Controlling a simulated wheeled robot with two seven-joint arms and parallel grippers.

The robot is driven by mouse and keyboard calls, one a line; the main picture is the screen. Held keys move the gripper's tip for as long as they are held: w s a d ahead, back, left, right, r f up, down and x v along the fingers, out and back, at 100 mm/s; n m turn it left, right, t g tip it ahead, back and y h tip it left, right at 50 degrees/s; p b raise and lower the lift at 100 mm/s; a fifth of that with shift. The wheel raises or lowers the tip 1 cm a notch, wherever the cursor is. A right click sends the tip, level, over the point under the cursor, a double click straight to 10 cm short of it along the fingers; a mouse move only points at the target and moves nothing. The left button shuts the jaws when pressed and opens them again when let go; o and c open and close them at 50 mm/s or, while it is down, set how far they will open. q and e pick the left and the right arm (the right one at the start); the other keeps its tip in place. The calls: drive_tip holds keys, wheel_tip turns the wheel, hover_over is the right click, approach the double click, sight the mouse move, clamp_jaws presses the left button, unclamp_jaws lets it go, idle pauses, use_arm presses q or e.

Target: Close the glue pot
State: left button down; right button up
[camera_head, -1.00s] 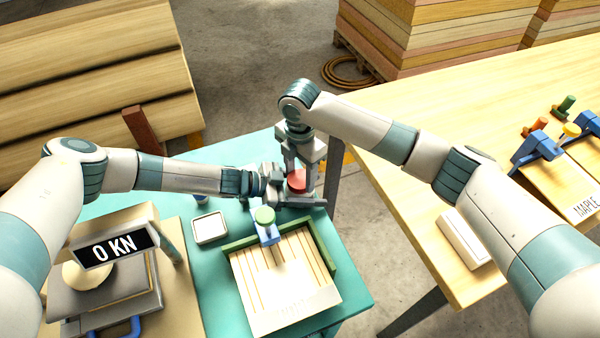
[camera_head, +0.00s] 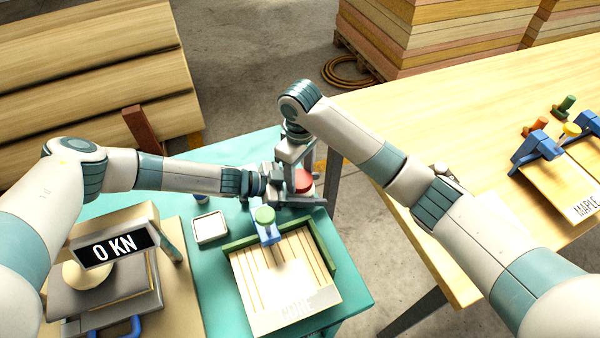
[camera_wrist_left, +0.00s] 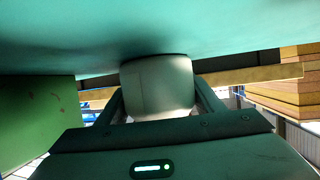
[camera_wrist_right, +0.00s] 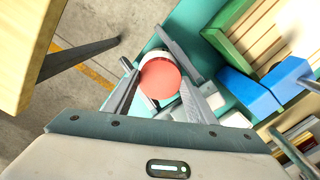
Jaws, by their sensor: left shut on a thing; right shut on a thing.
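The glue pot's pale body (camera_wrist_left: 158,88) stands between the fingers of my left gripper (camera_wrist_left: 160,100) in the left wrist view, and the gripper is shut on it. The red lid (camera_wrist_right: 160,80) is between the fingers of my right gripper (camera_wrist_right: 165,88), which is shut on it from above. In the head view the red lid (camera_head: 304,182) shows at the back right of the teal table, partly hidden by the fingers. White shows beside the lid in the right wrist view. I cannot tell whether the lid is seated on the pot or just above it.
A clamp with a green knob (camera_head: 265,215) and a slatted panel in a green frame (camera_head: 325,245) lie just in front. A small white tray (camera_head: 210,227) is to the left, beside a press reading 0 KN (camera_head: 115,247). A wooden bench (camera_head: 450,120) stands right.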

use_arm(q)
drive_tip(key=shift+s+d, duration=0.1)
use_arm(e)
drive_tip(key=o, duration=1.2)
drive_tip(key=shift+a, duration=0.1)
drive_tip(key=shift+r, duration=2.3)
drive_tip(key=shift+c, duration=0.5)
